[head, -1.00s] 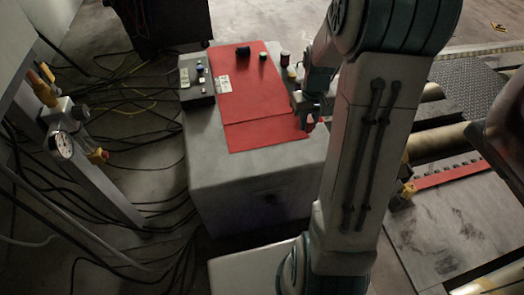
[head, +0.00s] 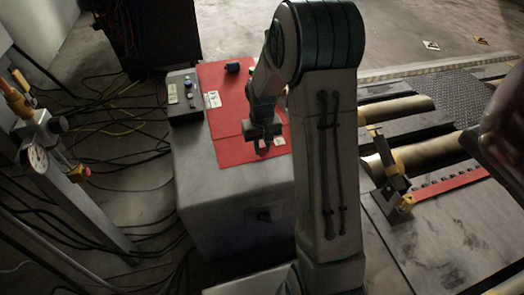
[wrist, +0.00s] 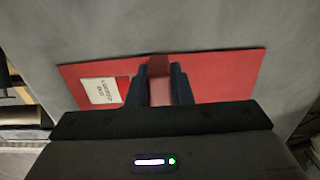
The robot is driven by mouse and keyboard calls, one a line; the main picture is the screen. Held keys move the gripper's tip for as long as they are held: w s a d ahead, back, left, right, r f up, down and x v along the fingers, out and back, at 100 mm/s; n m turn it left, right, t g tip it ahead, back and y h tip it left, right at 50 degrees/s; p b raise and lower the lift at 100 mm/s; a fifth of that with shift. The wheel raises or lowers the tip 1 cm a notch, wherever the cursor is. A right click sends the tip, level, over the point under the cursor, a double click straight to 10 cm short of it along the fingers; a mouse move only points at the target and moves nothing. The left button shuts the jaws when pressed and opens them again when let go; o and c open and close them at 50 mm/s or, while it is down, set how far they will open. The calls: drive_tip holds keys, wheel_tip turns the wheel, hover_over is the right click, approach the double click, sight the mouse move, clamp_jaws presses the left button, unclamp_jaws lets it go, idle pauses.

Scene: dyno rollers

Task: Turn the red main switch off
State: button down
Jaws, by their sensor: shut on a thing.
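The red panel (head: 229,115) lies on top of the grey cabinet (head: 200,190) in the head view. My gripper (head: 264,150) is over the panel's near right part. In the wrist view, the fingers of my gripper (wrist: 159,90) are shut on a red block, which looks like the handle of the red main switch (wrist: 158,68). The block stands between the two dark fingers over the red panel (wrist: 220,75). A pale label (wrist: 103,91) is left of it. My fingers hide the handle's sides, and its exact turn is hard to tell.
A grey button box (head: 187,97) and a dark blue cylinder (head: 232,67) are at the cabinet's far end. A post with a gauge (head: 37,158) stands at the left, with loose cables on the floor. Rollers (head: 420,155) lie to the right.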

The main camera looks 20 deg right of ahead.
drive_tip(key=shift+f, duration=0.45)
drive_tip(key=shift+f, duration=0.2)
drive_tip(key=c, duration=1.3)
unclamp_jaws()
